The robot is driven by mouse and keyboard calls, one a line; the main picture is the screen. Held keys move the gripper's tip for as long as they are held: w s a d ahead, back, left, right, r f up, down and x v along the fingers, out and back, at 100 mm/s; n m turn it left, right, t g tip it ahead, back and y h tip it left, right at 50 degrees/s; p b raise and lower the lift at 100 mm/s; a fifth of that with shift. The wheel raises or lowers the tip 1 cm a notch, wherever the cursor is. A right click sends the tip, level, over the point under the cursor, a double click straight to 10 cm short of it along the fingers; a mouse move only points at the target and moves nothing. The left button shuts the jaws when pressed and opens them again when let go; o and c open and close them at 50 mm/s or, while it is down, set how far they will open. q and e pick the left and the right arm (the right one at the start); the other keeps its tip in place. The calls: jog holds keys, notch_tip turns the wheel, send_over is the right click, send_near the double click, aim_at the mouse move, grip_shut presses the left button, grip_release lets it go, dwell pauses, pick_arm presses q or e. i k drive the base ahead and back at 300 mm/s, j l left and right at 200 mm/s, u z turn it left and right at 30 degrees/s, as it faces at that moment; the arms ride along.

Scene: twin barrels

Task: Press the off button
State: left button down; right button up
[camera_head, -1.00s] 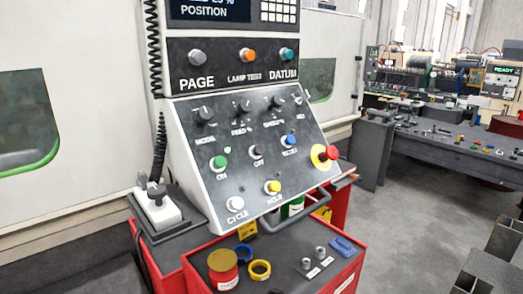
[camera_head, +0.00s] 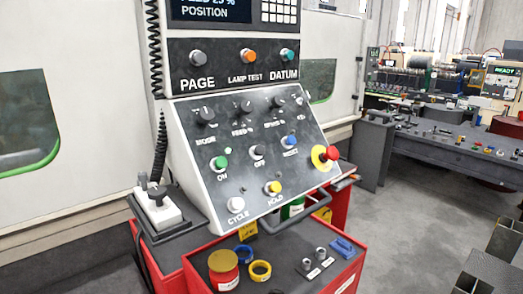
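The off button (camera_head: 257,152) is a dark, nearly black round button in a light ring on the sloped control panel (camera_head: 215,188), above the printed word OFF. The green ON button (camera_head: 219,162) is to its left and a blue button (camera_head: 290,142) is to its right. Nothing covers the off button. Neither of my grippers shows in the head view.
A red emergency button (camera_head: 330,153) on a yellow disc sticks out at the panel's right. A grey handle bar (camera_head: 295,222) runs below the panel. The red cart (camera_head: 300,285) below holds a yellow-lidded tin (camera_head: 223,262) and rings.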

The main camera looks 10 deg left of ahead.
aim_at(259, 150)
jog(key=l+u, duration=0.1)
jog(key=u, duration=0.55)
jog(key=i+l+u, duration=0.1)
jog(key=l+u, duration=0.15)
jog(key=i+l+u, duration=0.1)
jog(key=l+u, duration=0.15)
jog(key=l, duration=0.15)
jog(key=i+l+u, duration=0.1)
jog(key=l+u, duration=0.45)
jog(key=l, duration=2.3)
